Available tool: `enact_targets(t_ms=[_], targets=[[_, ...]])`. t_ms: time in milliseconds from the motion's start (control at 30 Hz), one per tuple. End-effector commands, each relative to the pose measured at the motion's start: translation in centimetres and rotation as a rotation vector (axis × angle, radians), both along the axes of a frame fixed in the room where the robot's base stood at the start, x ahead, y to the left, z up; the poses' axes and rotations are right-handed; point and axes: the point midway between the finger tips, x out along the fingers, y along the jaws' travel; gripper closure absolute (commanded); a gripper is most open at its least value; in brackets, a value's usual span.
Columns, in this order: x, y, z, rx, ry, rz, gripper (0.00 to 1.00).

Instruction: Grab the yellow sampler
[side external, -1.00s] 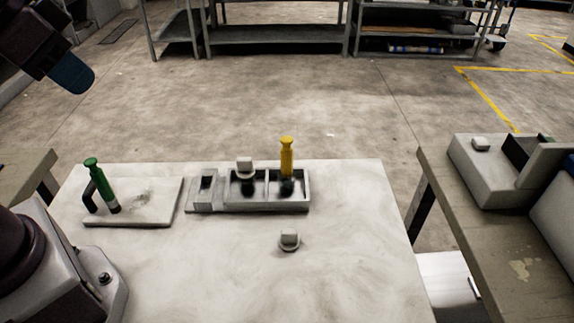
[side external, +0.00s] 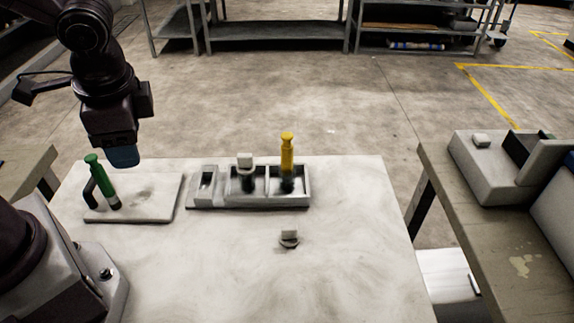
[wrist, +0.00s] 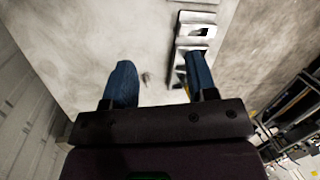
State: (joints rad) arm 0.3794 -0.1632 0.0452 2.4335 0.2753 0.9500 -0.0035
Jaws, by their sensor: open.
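The yellow sampler (side external: 287,152) stands upright in the right compartment of a grey rack (side external: 200,202) on the white table. In the wrist view only a small yellow bit (wrist: 214,90) shows beside the right finger. My gripper (side external: 124,157) is in the air above the green sampler's plate, left of the rack and away from the yellow sampler. In the wrist view its two blue fingers (wrist: 160,80) are wide apart with nothing between them.
A green sampler (side external: 101,180) leans on a black holder on a pale plate (side external: 150,208). A white-capped piece (side external: 245,162) stands in the rack's middle compartment. A small cap (side external: 289,238) lies on the table in front. The table's front right is clear.

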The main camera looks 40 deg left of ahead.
Motion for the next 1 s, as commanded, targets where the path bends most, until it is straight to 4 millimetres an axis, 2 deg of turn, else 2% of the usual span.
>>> enact_targets(t_ms=[33,100,267,467,567,700,767,900,1000], targets=[[0.2,0.0,-1.3,0.08,0.065,-0.077,0.48],[0.6,0.2,-2.8,0.198,0.136,-0.186,0.48],[2.2,0.8,-5.6,0.493,0.27,-0.461,0.48],[5.7,0.3,-8.7,0.903,0.374,-0.85,0.48],[8.0,-1.1,-10.3,1.125,0.385,-1.069,0.48],[11.2,-4.3,-12.5,1.426,0.334,-1.374,0.48],[12.4,-5.7,-13.0,1.521,0.289,-1.47,0.48],[14.6,-8.3,-12.6,1.653,0.166,-1.582,0.48],[15.3,-9.4,-12.1,1.699,0.105,-1.614,0.48]])
